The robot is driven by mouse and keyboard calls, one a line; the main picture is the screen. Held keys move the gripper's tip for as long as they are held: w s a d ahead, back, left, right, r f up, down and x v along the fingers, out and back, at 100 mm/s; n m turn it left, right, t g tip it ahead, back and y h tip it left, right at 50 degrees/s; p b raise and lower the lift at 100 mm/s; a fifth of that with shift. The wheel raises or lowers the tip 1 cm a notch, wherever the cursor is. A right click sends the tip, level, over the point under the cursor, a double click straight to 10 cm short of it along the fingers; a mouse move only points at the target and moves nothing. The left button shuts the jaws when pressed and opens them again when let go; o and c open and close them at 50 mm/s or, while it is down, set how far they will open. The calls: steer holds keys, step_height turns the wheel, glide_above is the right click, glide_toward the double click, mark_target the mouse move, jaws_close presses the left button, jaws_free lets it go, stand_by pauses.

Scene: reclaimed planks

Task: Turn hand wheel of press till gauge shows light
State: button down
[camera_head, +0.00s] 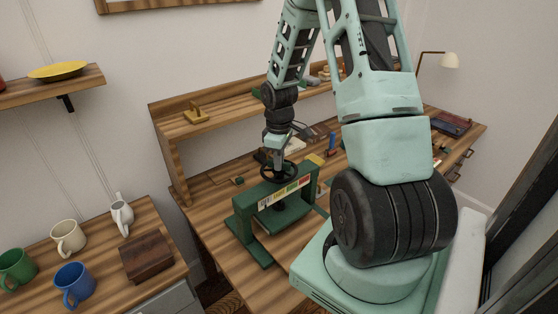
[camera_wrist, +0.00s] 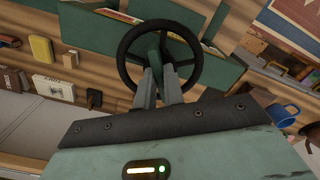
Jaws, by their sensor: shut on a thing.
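The press (camera_head: 252,226) is a green frame on the desk. Its black hand wheel (camera_head: 265,171) lies on top and fills the upper middle of the wrist view (camera_wrist: 123,62). The gauge (camera_head: 285,193) is a strip on the press front with pale, yellow, green and red bands. Its pointer and lettering are too small to read. My gripper (camera_head: 279,160) points down at the wheel from above. In the wrist view its two grey fingers (camera_wrist: 159,72) are inside the rim, shut on the wheel near its green centre. The fingers partly hide the grip.
A side table at lower left holds a green mug (camera_head: 15,268), a blue mug (camera_head: 75,283), a cream mug (camera_head: 68,237), a white pitcher (camera_head: 122,215) and a wooden box (camera_head: 146,256). A raised desk shelf (camera_head: 185,127) stands behind the press. Small items lie right of the press.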

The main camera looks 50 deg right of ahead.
steer(key=m, duration=0.4)
steer(key=shift+m+b, duration=0.35)
steer(key=shift+m, duration=1.45)
steer(key=shift+r, duration=0.1)
steer(key=c, duration=1.5)
jaws_free()
step_height(320, 180, up, 17)
steer(key=b, duration=0.2)
steer(key=shift+r+b, duration=0.2)
steer(key=shift+b, duration=0.15)
